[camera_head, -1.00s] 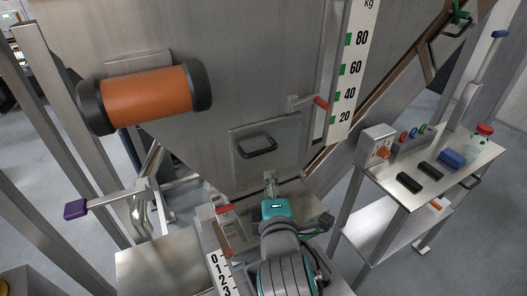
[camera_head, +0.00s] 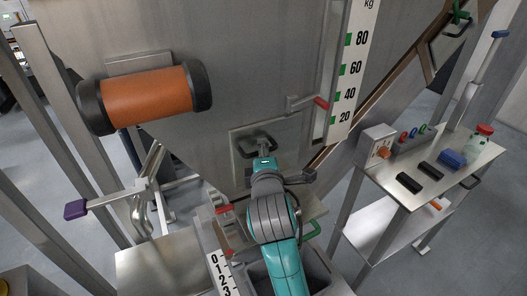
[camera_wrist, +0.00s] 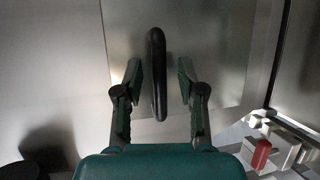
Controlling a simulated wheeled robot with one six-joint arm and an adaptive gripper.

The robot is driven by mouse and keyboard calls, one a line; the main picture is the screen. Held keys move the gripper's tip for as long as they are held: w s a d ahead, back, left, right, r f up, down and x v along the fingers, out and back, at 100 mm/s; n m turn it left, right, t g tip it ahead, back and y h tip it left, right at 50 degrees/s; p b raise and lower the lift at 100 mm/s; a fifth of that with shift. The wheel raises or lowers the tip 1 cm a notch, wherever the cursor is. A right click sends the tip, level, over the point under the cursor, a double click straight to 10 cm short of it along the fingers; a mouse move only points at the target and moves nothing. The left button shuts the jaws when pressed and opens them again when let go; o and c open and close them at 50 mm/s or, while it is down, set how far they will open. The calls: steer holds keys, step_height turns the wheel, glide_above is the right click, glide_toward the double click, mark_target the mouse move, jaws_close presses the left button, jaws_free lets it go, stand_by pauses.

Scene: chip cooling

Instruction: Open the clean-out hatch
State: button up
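The hatch is a grey metal panel (camera_head: 288,136) on the sloping hopper front in the head view; it lies flat against the wall with no visible gap. Its black bar handle (camera_head: 257,145) is partly covered by my arm. In the wrist view the handle (camera_wrist: 157,70) runs upright between my fingers, and the panel (camera_wrist: 205,45) is behind it. My gripper (camera_wrist: 160,78) is open, one finger on each side of the handle, with a gap visible on both sides. In the head view my fingers are mostly hidden behind my wrist.
A red-tipped lever (camera_head: 318,102) sits right of the hatch, beside the kg scale (camera_head: 352,75). An orange cylinder (camera_head: 148,96) is at upper left. A purple-ended lever (camera_head: 78,208) sticks out at left. A side table (camera_head: 455,180) with several small items stands at right.

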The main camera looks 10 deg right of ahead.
steer(key=shift+w, duration=0.5)
jaws_close()
steer(key=shift+s+d+f, duration=0.1)
steer(key=shift+d+f, duration=0.05)
